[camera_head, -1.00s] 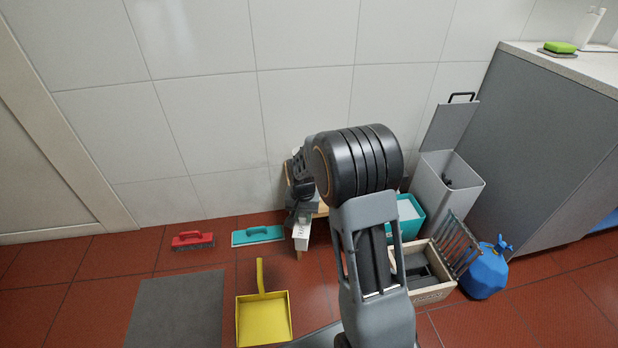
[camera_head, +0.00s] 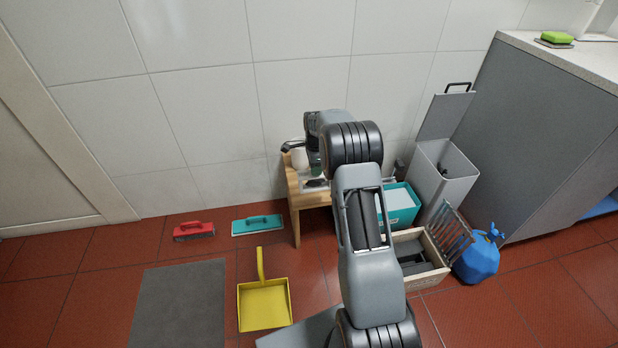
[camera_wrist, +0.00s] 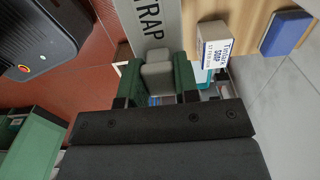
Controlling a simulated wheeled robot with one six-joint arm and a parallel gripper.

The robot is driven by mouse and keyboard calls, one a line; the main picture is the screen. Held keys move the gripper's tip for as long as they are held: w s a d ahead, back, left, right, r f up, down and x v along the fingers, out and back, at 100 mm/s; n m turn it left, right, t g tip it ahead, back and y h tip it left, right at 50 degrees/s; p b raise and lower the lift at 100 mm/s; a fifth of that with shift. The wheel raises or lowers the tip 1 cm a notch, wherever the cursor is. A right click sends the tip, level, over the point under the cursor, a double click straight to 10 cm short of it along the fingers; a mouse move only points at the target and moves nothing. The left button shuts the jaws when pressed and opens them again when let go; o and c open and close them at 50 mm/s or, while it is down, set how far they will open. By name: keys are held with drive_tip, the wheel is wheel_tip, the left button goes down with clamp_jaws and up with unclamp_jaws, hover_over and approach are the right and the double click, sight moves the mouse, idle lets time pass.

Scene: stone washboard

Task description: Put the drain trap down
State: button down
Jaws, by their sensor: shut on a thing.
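My gripper (camera_wrist: 157,76) is shut on that grey block. In the head view my gripper (camera_head: 314,166) is over the small wooden bench (camera_head: 293,205) by the wall, largely hidden by my arm. A grey part shows just below the fingers, low over the bench top; I cannot tell whether it touches the wood.
A soap box (camera_wrist: 214,54) and a blue block (camera_wrist: 285,33) lie beside the trap. A teal bin (camera_head: 400,207), wooden crate (camera_head: 428,281), and grey bin (camera_head: 450,185) stand right. A yellow dustpan (camera_head: 264,305), red brush (camera_head: 194,231) and teal scrubber (camera_head: 258,225) lie on the floor.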

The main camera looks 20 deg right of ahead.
drive_tip(key=w+f+b, duration=0.4)
drive_tip(key=w+f, duration=0.2)
drive_tip(key=f, duration=0.3)
drive_tip(key=shift+f, duration=0.2)
drive_tip(key=shift+w+a+f, duration=0.1)
drive_tip(key=shift+f, duration=0.4)
drive_tip(key=c, duration=0.8)
unclamp_jaws()
drive_tip(key=shift+c, duration=0.2)
drive_tip(key=shift+r, duration=0.1)
